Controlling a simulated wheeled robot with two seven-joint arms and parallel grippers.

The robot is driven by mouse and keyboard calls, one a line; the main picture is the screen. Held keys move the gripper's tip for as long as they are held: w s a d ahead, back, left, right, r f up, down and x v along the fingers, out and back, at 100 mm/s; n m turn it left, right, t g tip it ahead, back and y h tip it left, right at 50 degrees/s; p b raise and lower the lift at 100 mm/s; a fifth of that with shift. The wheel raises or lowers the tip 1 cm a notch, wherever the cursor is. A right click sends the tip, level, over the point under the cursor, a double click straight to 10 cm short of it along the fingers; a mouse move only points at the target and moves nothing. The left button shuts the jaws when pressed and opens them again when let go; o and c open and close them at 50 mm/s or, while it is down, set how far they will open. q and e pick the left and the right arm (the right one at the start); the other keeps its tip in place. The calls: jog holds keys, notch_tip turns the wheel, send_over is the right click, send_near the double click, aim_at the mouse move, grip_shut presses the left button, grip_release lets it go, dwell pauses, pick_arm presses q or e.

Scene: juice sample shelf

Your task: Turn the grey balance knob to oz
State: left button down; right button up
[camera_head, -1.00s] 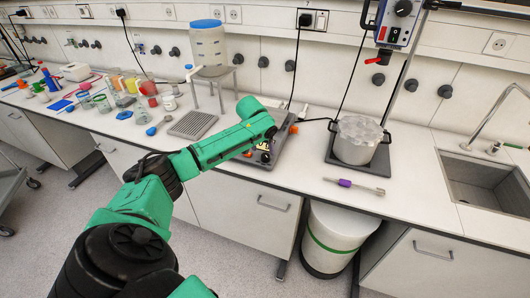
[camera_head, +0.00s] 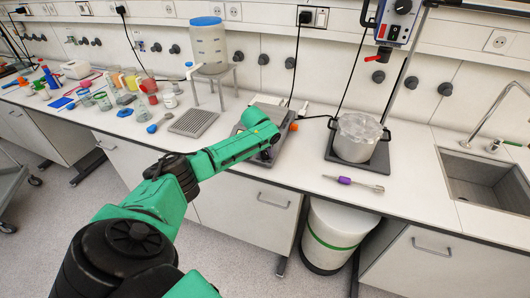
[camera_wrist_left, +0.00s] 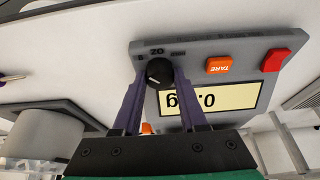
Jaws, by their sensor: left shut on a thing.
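The balance (camera_head: 291,144) is a grey box on the bench, partly hidden behind my left arm in the head view. In the left wrist view the balance body (camera_wrist_left: 215,50) appears upside down, with a display (camera_wrist_left: 212,99) reading about 0.0 g. Its knob (camera_wrist_left: 159,71) looks dark, with "oz" printed beside it and other small marks on either side. I cannot tell clearly where the knob points. My left gripper (camera_wrist_left: 158,80) has its two purple fingers on either side of the knob, shut on it. My right gripper is not in view.
An orange TARE button (camera_wrist_left: 219,66) and a red button (camera_wrist_left: 275,60) lie beside the knob. A pot (camera_head: 357,140) on a dark plate stands right of the balance. A grey rack (camera_head: 194,122) is to the left. A purple-handled tool (camera_head: 346,181) lies near the front edge.

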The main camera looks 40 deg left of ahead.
pick_arm(q)
jog(key=shift+m, duration=0.3)
jog(key=shift+m+h, duration=0.4)
jog(key=shift+m, duration=0.5)
jog(key=shift+a+f+m+h, duration=0.1)
jog(key=shift+m+h, duration=0.2)
jog(key=shift+m, duration=0.5)
jog(key=m+h+b, duration=0.1)
jog(key=m+b, duration=0.1)
jog(key=m, duration=0.1)
jog(key=shift+a+m+h+b, duration=0.1)
jog(key=shift+m+h+b, duration=0.4)
jog(key=shift+m+b, duration=0.45)
jog(key=shift+c, duration=2.2)
grip_release()
